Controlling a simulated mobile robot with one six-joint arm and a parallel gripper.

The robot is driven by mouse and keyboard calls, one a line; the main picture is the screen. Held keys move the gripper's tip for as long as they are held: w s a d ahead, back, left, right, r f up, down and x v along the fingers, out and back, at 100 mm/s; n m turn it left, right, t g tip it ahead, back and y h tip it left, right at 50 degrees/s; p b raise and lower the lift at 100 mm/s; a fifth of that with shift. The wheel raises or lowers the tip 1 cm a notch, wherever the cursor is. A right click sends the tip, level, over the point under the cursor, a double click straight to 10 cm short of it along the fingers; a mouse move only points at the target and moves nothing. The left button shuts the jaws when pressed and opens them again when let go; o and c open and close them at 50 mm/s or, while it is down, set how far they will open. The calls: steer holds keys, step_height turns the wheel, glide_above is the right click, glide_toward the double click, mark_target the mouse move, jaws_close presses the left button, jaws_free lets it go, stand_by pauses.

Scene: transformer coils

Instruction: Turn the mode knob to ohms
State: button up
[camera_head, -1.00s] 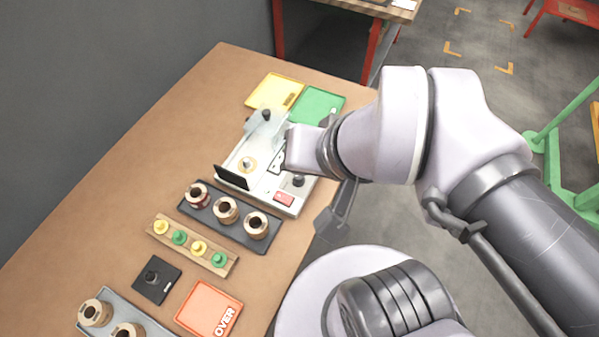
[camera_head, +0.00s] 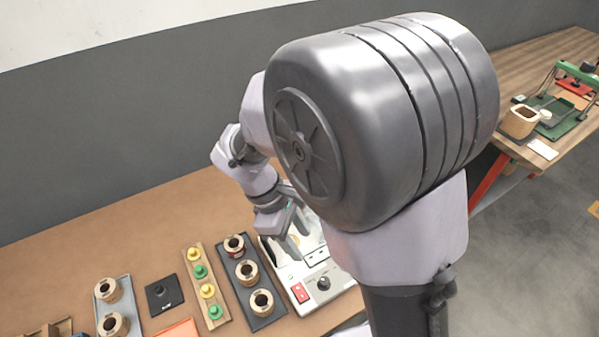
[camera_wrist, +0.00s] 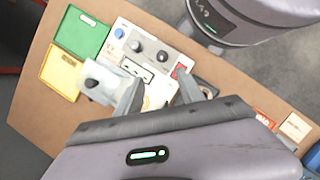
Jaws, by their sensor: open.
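The white tester (camera_head: 272,256) stands on the table, partly hidden by my arm. A black knob (camera_head: 323,283) sits on its front face beside a red switch (camera_head: 300,292). In the wrist view the tester shows from above with this black knob (camera_wrist: 162,56), a second dark knob (camera_wrist: 136,46), a blue knob (camera_wrist: 119,33) and the red switch (camera_wrist: 179,71). The labels are too small to read, so I cannot tell the knob's setting. My gripper (camera_wrist: 158,80) is open and empty above the tester, apart from the knobs. The gripper also shows in the head view (camera_head: 292,238).
A dark tray (camera_head: 252,287) with wooden coils lies left of the tester, then a strip (camera_head: 203,287) with yellow and green pegs. A green tray (camera_wrist: 80,33) and a yellow tray (camera_wrist: 62,70) lie beyond the tester. Another bench (camera_head: 545,55) stands at the right.

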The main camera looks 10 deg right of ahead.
mark_target(324, 280)
steer(key=b+x, duration=0.2)
steer(key=x, duration=0.4)
steer(key=b+x, duration=0.3)
steer(key=x, duration=0.2)
steer(key=b+x, duration=0.3)
steer(key=x, duration=0.3)
steer(key=shift+s+a+f, duration=0.2)
steer(key=shift+f, duration=0.15)
steer(key=shift+c, duration=0.2)
jaws_close()
